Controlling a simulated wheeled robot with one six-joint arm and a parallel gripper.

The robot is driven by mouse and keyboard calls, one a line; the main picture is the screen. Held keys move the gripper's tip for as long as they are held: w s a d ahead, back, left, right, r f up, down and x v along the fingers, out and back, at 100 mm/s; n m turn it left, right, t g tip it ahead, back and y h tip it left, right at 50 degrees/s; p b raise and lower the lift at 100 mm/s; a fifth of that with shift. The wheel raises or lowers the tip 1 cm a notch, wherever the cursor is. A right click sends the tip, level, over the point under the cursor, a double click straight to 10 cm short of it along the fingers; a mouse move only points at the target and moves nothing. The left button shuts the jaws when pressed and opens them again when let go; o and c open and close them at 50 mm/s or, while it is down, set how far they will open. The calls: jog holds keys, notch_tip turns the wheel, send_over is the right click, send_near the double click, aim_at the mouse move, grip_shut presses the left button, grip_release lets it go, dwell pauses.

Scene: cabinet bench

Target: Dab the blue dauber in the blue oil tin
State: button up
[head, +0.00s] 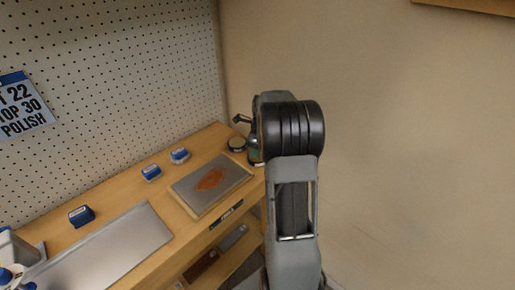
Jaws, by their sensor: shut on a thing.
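My arm rises at the middle right of the head view, and its end is hidden behind its own links. I cannot make out a blue dauber. No blue oil tin can be told for sure. A small round dark tin with a pale top (236,144) stands at the far right end of the bench. A white and blue object (9,275) is cut off at the lower left corner, and I cannot tell what it is.
The wooden bench (110,196) runs along a pegboard wall. On it are several small blue blocks (81,215), a metal sheet (110,255) and a grey plate with a rust-brown patch (211,180). A dark bottle (253,152) stands beside my arm. An open shelf lies below.

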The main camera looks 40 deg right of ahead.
jog(key=shift+f, duration=0.6)
dwell(1.8)
notch_tip(320, 180, up, 7)
jog(key=p, duration=0.6)
jog(key=shift+r, duration=0.1)
jog(key=shift+a, duration=0.1)
dwell(0.9)
